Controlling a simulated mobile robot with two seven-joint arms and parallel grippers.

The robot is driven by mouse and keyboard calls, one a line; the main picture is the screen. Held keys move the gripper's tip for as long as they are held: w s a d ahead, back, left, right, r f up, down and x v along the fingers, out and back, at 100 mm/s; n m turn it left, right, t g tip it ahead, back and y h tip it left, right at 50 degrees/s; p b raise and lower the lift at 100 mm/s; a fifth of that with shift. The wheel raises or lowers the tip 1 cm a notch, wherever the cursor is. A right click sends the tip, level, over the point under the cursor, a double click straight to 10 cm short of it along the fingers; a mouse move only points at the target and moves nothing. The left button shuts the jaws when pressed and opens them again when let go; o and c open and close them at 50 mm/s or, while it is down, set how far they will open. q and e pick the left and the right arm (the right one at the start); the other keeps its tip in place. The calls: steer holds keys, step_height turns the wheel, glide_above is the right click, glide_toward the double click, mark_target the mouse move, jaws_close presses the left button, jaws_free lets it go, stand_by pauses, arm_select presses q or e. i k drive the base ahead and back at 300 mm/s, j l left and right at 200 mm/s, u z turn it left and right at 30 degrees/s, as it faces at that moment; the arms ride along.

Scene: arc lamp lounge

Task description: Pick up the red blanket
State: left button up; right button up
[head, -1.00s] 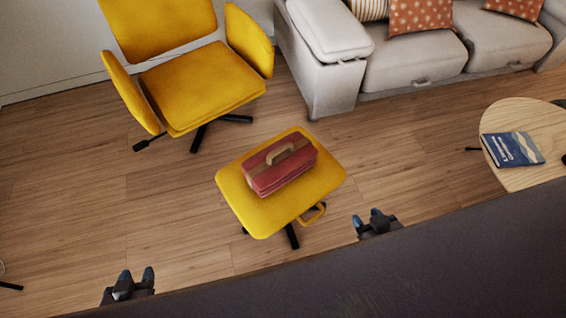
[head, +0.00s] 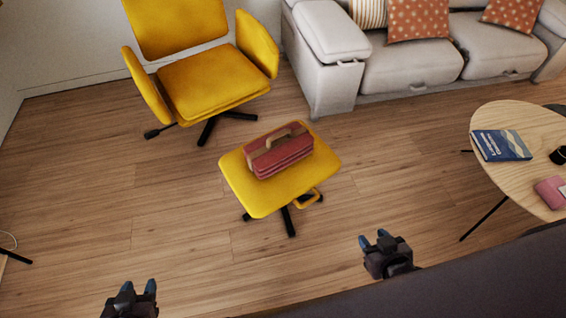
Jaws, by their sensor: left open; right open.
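The red blanket (head: 283,158) is a folded bundle with a brown strap and a handle on top. It lies on the yellow footstool (head: 245,197), near the middle of the head view. My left gripper (head: 139,288) is open and empty at the bottom left, apart from the blanket and nearer to me. My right gripper (head: 373,238) is open and empty, below and to the right of the footstool, not touching it.
A yellow armchair (head: 210,80) stands behind the footstool. A grey sofa (head: 415,68) with patterned cushions is at the back right. A round wooden table (head: 510,177) holds a blue book (head: 500,145) and a pink item (head: 552,192). Wooden floor around the footstool is clear.

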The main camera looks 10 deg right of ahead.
mark_target(269, 154)
steer(key=k+l+z, duration=0.15)
steer(key=k+z, duration=0.15)
steer(key=k, duration=0.45)
steer(key=z, duration=1.45)
steer(key=j+z, duration=0.65)
steer(key=k+j, duration=0.1)
steer(key=j, duration=0.6)
steer(key=k+j, duration=0.1)
steer(key=j, duration=1.35)
steer(key=k+j, duration=0.15)
steer(key=j, duration=0.55)
steer(key=k+j, duration=0.1)
steer(key=j, duration=0.6)
steer(key=k+j, duration=0.1)
steer(key=j, duration=0.6)
